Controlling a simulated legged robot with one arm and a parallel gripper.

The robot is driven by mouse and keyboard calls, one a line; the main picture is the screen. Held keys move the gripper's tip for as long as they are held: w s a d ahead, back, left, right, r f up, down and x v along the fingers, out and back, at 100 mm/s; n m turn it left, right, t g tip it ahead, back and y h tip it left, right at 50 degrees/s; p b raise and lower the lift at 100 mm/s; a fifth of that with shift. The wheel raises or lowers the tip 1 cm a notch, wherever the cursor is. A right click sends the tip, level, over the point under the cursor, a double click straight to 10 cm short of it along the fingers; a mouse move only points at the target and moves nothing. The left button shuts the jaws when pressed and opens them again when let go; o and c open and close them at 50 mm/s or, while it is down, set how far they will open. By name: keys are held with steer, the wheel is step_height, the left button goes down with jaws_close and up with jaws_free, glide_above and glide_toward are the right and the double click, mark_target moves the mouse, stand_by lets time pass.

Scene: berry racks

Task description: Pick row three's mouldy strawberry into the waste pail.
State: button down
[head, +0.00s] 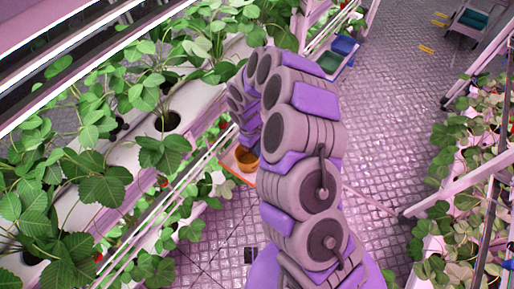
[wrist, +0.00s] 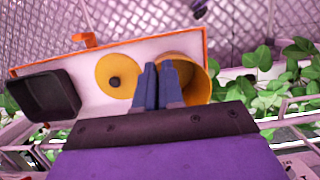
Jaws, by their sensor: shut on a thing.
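The waste pail (wrist: 202,75), a yellow-orange open tub, stands on a pale shelf with an orange rim. It also shows in the head view (head: 247,157), partly behind my arm. A round yellow lid (wrist: 119,77) with a dark knob lies to its left. My gripper (wrist: 158,66) is shut, its blue-grey fingertips in front of the left part of the pail's mouth in the wrist view. What it grips is hidden by the fingers, most likely the mouldy strawberry; no berry shows there. In the head view my arm hides the gripper.
A black tray (wrist: 46,96) sits at the left end of the orange-rimmed shelf (wrist: 75,52). Planted rack channels (head: 190,105) run along the left, and another leafy rack (head: 470,170) stands at right. The tiled aisle (head: 400,110) between is clear; a cart (head: 470,22) stands far back.

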steer(key=c, duration=1.4)
jaws_free()
steer(key=shift+a, duration=0.5)
steer(key=shift+o, duration=1.4)
steer(key=shift+d, duration=0.4)
steer(key=shift+o, duration=0.6)
steer(key=shift+d, duration=0.1)
steer(key=o, duration=0.6)
steer(key=shift+a, duration=0.4)
steer(key=shift+d, duration=0.25)
steer(key=shift+a, duration=0.1)
